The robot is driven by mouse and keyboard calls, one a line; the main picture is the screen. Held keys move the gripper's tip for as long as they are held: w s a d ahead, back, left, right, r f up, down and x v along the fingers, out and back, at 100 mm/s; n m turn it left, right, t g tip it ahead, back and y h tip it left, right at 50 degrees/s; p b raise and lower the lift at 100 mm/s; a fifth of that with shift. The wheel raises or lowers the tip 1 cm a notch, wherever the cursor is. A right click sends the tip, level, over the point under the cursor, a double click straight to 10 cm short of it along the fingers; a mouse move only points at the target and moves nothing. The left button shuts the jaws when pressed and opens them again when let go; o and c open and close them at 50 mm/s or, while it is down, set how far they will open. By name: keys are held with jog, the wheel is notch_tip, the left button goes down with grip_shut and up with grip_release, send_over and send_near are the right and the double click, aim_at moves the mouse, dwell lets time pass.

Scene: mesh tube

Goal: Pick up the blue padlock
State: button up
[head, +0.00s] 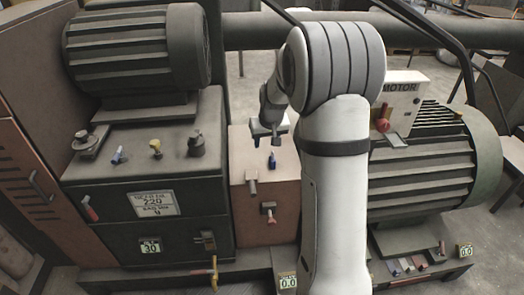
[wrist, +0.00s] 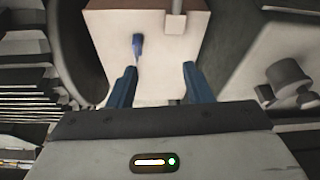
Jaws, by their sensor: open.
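A small blue item, which looks like the blue padlock (head: 272,160), is on the brown-pink box (head: 242,160) in the middle of the head view. It also shows in the wrist view (wrist: 137,43), just beyond my fingertips and left of their centre. My gripper (head: 268,136) hangs above the box, close over the blue item. In the wrist view my gripper (wrist: 158,72) is open, with two blue fingers apart and nothing between them. Another small blue item (head: 118,156) is on the dark machine at the left.
A grey handle (head: 252,180) and a red-tipped lever (head: 268,211) are on the box front. The dark machine (head: 150,195) with a ribbed motor (head: 135,50) stands left. A second motor (head: 435,160) stands right. A thick pipe (head: 255,30) runs behind.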

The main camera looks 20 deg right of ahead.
send_over(272, 153)
jog(key=s, duration=0.2)
notch_tip(272, 153, down, 12)
jog(key=shift+m+t, duration=0.3)
jog(key=shift+t, duration=0.1)
jog(key=shift+p+x, duration=1.25)
jog(key=shift+x, duration=2.4)
jog(key=shift+d, duration=0.2)
grip_shut()
